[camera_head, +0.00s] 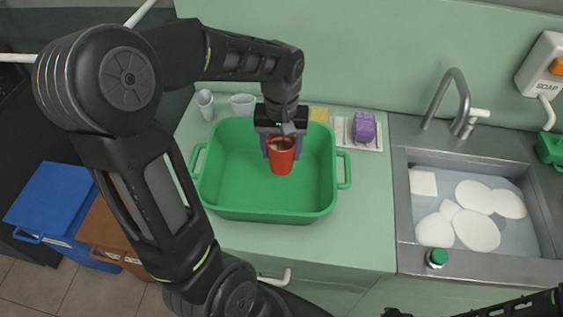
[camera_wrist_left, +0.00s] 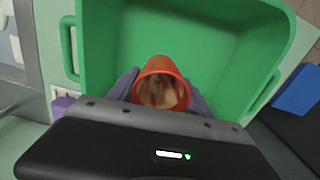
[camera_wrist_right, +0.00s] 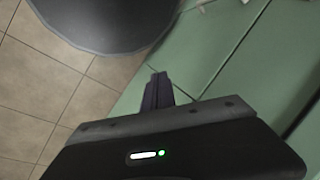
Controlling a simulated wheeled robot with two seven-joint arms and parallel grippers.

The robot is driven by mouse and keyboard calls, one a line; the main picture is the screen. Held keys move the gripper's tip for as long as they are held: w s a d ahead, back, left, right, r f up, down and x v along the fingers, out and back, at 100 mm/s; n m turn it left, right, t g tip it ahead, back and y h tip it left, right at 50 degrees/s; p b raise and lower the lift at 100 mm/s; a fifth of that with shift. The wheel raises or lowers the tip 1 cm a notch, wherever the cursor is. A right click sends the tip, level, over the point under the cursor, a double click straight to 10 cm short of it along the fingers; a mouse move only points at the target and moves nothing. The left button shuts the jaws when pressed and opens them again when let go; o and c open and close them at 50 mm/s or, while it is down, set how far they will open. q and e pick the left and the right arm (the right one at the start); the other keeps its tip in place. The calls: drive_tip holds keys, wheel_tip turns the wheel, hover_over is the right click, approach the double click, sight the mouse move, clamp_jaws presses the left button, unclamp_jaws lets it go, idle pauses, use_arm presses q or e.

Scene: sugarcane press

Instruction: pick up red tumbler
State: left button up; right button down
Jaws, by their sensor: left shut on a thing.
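The red tumbler (camera_head: 281,160) is inside the green tub (camera_head: 270,215), upright or nearly so in the head view. My left gripper (camera_head: 281,148) reaches down from above and is shut on the tumbler, one finger on each side. In the left wrist view the tumbler (camera_wrist_left: 161,84) shows its open rim between the fingers, with brownish-white residue inside. I cannot tell whether its base touches the tub floor. My right gripper (camera_wrist_right: 157,91) shows in the right wrist view with its fingers together and nothing between them, near the green cabinet front.
White cups (camera_head: 205,104) stand behind the tub at the left. A yellow sponge (camera_head: 319,114) and a purple block (camera_head: 364,126) lie at the back. The sink (camera_head: 405,225) at right holds several white dishes. Blue and brown bins stand on the floor at left.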

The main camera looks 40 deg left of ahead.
use_arm(q)
wheel_tip(320, 180, up, 2)
idle(0.7)
